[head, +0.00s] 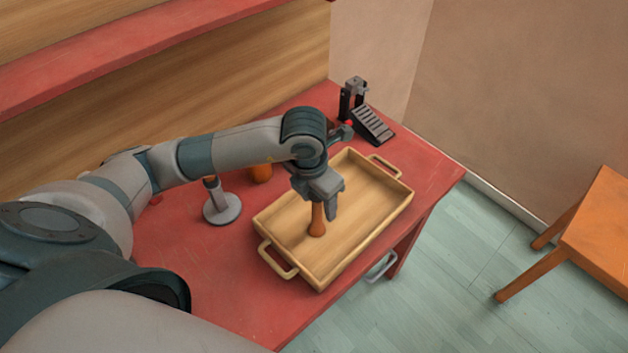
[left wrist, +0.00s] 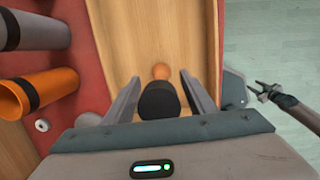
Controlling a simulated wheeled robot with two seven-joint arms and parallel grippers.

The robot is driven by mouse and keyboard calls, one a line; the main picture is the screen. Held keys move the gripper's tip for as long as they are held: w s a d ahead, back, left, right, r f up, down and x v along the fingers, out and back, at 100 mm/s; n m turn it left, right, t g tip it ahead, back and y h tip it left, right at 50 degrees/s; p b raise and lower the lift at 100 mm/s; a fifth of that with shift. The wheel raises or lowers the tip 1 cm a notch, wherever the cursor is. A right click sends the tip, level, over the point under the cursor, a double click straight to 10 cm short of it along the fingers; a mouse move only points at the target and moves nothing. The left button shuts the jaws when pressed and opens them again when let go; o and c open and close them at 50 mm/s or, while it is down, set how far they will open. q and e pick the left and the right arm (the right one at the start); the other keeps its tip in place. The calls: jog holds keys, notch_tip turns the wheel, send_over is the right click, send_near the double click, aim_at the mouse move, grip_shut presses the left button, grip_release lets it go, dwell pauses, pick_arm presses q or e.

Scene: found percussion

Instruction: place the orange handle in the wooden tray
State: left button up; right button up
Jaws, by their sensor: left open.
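The orange handle (head: 317,222) is upright inside the wooden tray (head: 288,271), its lower end at or very near the tray floor. Its upper part is hidden by my left gripper (head: 322,203) in the head view. In the left wrist view, the handle's dark round end (left wrist: 158,99) lies between the two spread fingers, with orange (left wrist: 161,71) beyond it. My left gripper (left wrist: 158,92) is open around the handle, with gaps beside it. A small jawed shape that looks like my right gripper (left wrist: 264,92) shows over the floor; its jaw state is unclear.
A grey round-based stand (head: 222,208) and an orange object (head: 261,173) are on the red table (head: 225,290), left of the tray. A black-and-grey pedal (head: 372,125) stands behind the tray. An orange stool (head: 600,225) is at the right.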

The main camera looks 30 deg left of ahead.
pick_arm(q)
jog(key=r, duration=0.3)
jog(key=r+b, duration=0.1)
jog(key=r, duration=0.1)
jog(key=s+r+b, duration=0.1)
jog(key=r, duration=0.2)
jog(key=shift+a+r, duration=0.2)
jog(key=shift+r, duration=0.15)
jog(key=shift+s+r, duration=0.25)
jog(key=shift+r, duration=0.55)
